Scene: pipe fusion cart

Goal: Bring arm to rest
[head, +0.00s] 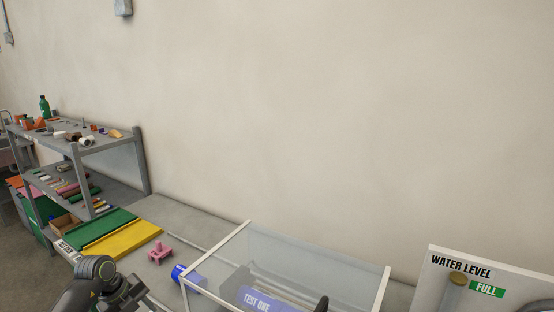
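My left arm comes in at the bottom left, with a grey round joint on it. The dark end of my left gripper (127,294) is over the near edge of the bench, left of the clear tank. Its fingers are too dark and partly cut off to tell open from shut, and I see nothing clearly held. My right gripper is not identifiable; a small black rounded shape (322,303) at the bottom edge by the tank cannot be told.
A clear tank (317,252) with white edges holds a "TEST ONE" label. Beside it are a blue cylinder (179,273) and pink fitting (160,252). Green (100,228) and yellow (122,239) mats lie left, near a grey shelf (145,160). A "WATER LEVEL" panel (520,276) stands right.

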